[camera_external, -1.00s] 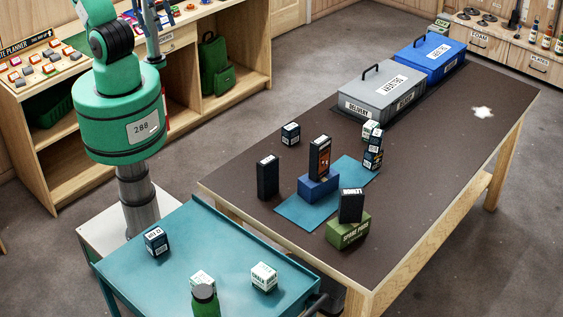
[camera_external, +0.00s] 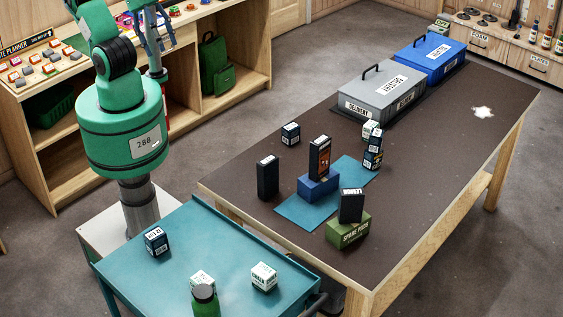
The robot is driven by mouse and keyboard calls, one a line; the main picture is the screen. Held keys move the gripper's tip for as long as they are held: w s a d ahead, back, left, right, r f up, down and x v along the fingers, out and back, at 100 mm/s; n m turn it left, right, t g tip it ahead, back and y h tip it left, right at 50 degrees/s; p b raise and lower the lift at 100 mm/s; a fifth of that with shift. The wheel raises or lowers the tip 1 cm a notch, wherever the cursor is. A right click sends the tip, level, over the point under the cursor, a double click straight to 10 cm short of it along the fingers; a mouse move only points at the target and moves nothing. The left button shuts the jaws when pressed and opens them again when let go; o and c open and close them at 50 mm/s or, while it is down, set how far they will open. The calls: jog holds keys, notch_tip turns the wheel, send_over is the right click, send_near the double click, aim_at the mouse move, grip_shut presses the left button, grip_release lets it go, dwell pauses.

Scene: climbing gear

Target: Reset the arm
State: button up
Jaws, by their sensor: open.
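My arm (camera_external: 120,135) rises at the left, green with dark joint bands and a label reading 288. Its upper links run out of the top of the picture. My gripper cannot be made out in this view. No hold on any object shows.
The dark table bears a grey delivery case (camera_external: 380,92), a blue case (camera_external: 429,58), a blue mat (camera_external: 292,212) with a blue block (camera_external: 318,188), a green box (camera_external: 348,231) and several small boxes. A teal cart (camera_external: 205,245) stands in front. Wooden shelving (camera_external: 50,165) is behind my arm.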

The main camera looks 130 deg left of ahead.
jog(key=shift+f+b, duration=1.55)
jog(key=shift+f, duration=0.55)
